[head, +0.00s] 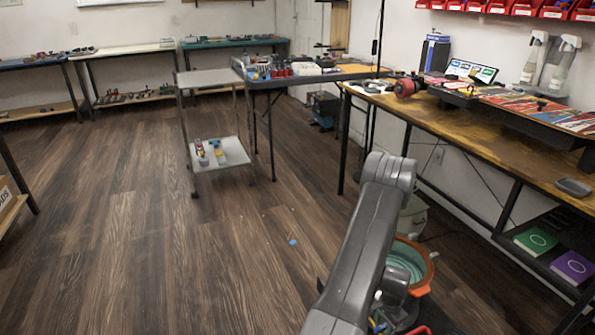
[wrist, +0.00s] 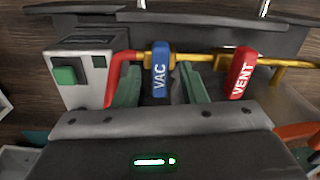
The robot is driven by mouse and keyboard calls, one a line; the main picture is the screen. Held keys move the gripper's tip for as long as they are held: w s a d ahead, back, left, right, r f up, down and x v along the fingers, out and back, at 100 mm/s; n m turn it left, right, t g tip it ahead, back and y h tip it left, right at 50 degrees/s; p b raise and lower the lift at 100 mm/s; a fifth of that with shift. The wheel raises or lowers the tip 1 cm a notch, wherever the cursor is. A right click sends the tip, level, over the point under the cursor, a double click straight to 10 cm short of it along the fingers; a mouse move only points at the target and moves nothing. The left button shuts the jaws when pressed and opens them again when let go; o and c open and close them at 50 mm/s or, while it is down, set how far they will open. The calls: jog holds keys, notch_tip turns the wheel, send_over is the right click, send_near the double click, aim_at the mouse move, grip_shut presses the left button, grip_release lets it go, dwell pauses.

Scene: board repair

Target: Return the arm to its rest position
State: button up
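My arm rises from the bottom of the head view to a bent grey elbow, then folds down behind itself; its fingertips are hidden there. In the wrist view my gripper (wrist: 160,88) shows two greenish fingers spread apart. A blue handle marked VAC (wrist: 161,70) appears between them, with gaps on both sides, so the fingers do not seem to touch it. A red handle marked VENT (wrist: 242,74) is to the right of the fingers. A green light glows on the dark housing at the bottom of the wrist view.
A brass pipe (wrist: 206,60) joins both handles. A grey box (wrist: 85,80) with a green button is at left. In the head view, an orange-rimmed bucket (head: 428,268) stands beside my arm. A wooden workbench (head: 470,133) runs along the right; a wheeled cart (head: 210,78) stands farther back.

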jog(key=n+p, duration=0.1)
jog(key=n, duration=0.3)
jog(key=shift+r+n+p, duration=0.1)
jog(key=shift+n+p, duration=0.25)
jog(key=shift+n, duration=0.05)
jog(key=shift+n+p, duration=0.65)
jog(key=shift+n, duration=0.85)
